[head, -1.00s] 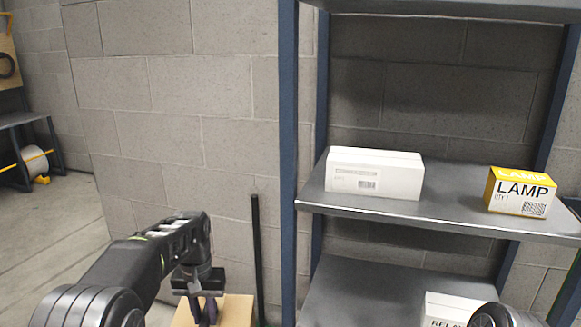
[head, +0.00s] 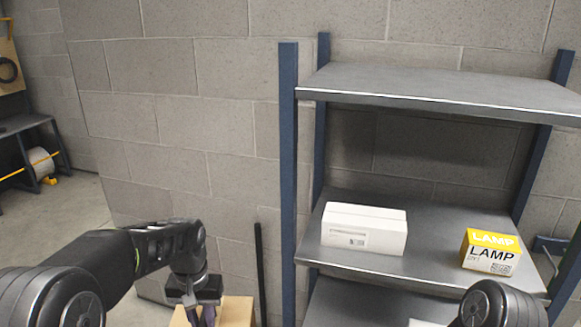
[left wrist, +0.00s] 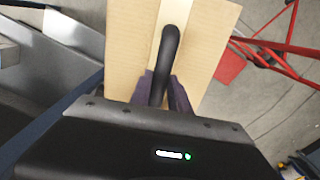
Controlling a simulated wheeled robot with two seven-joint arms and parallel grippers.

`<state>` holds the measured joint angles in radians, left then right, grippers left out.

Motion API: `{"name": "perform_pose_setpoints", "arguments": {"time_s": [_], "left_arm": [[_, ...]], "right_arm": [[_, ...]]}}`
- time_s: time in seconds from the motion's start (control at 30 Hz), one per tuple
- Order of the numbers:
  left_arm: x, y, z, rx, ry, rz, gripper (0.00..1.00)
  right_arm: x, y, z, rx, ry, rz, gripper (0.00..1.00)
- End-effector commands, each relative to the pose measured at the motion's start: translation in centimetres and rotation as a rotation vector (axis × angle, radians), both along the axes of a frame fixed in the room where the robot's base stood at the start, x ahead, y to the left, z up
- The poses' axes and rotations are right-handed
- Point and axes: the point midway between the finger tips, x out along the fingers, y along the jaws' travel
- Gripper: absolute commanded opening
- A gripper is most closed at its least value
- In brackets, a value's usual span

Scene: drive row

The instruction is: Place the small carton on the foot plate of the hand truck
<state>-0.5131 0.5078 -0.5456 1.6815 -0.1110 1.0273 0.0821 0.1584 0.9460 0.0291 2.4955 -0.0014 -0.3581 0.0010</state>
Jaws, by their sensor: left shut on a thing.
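A tan cardboard carton (head: 238,312) shows at the bottom of the head view, cut off by the edge. In the left wrist view the carton (left wrist: 208,45) has a pale tape strip along its top. My left gripper (head: 203,314) is above it, shut on the carton; in the left wrist view its dark fingers (left wrist: 165,75) overlap the carton's face. The hand truck's red tubes (left wrist: 275,50) stand right of the carton in the left wrist view, with a red plate (left wrist: 230,66) low beside it, partly hidden by the carton. My right gripper is out of view.
A blue-post shelf rack (head: 289,180) stands right of the carton, holding a white box (head: 364,228) and a yellow LAMP box (head: 490,252). A black upright bar (head: 260,270) leans near the block wall. Open floor lies at the left (head: 95,215).

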Motion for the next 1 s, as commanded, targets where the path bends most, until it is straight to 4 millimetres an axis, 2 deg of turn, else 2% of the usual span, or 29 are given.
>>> {"name": "perform_pose_setpoints", "arguments": {"time_s": [0.37, 0.53, 0.67, 0.9, 1.0], "left_arm": [[0.0, 0.0, 0.3, -0.001, -0.004, 0.000, 0.00], [-0.1, 0.0, -1.0, 0.001, -0.002, 0.000, 0.00], [-0.6, 0.0, -3.9, 0.004, 0.002, -0.001, 0.00], [-2.6, 0.0, -11.2, 0.004, 0.003, -0.001, 0.00], [-3.4, 0.0, -13.3, 0.002, 0.001, 0.000, 0.00]], "right_arm": [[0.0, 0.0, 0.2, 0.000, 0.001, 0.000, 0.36], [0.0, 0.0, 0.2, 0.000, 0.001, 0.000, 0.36], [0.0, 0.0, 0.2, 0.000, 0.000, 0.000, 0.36], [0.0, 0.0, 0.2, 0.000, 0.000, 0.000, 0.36], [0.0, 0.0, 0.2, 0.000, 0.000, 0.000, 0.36]]}}
